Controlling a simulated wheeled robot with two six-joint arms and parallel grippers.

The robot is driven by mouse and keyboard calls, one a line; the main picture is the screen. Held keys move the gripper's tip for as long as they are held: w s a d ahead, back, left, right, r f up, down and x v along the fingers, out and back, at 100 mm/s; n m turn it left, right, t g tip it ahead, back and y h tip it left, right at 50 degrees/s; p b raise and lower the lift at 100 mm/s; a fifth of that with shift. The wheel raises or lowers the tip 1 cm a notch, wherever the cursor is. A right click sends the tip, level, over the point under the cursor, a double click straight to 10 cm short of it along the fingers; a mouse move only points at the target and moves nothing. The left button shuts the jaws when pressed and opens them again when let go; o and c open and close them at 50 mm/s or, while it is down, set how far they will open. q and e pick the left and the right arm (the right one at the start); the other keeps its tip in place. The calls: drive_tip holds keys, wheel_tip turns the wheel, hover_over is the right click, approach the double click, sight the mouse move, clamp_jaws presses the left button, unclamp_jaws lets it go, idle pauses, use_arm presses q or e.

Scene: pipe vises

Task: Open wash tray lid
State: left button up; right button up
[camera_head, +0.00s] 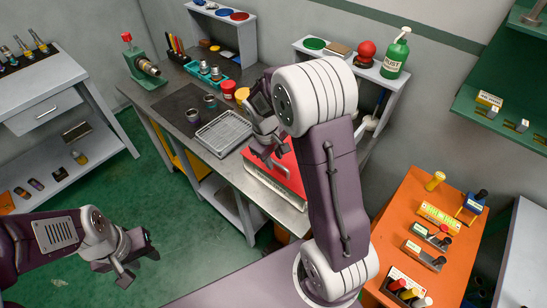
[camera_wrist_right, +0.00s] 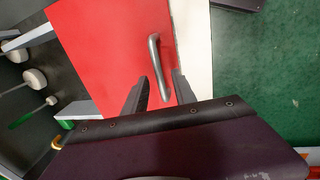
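The wash tray is the red box with a pale front edge (camera_head: 275,187) on the steel bench. Its red lid (camera_wrist_right: 105,55) lies flat and looks closed. A grey metal bar handle (camera_wrist_right: 154,62) stands on the lid; it also shows in the head view (camera_head: 280,168). My right gripper (camera_wrist_right: 160,90) is open over the lid, with its fingers on either side of the handle's lower end in the wrist view. I cannot tell whether they touch it. My right arm hides part of the tray in the head view. My left gripper (camera_head: 138,268) is open and empty over the floor.
A wire rack tray (camera_head: 223,133) and grey cups stand left of the red box. A yellow-lidded jar (camera_head: 242,95) and a red-lidded jar stand behind. A green bottle (camera_head: 396,55) sits on the back shelf. An orange table (camera_head: 410,205) is at right.

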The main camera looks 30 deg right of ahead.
clamp_jaws()
drive_tip(key=shift+w, duration=0.1)
idle(1.2)
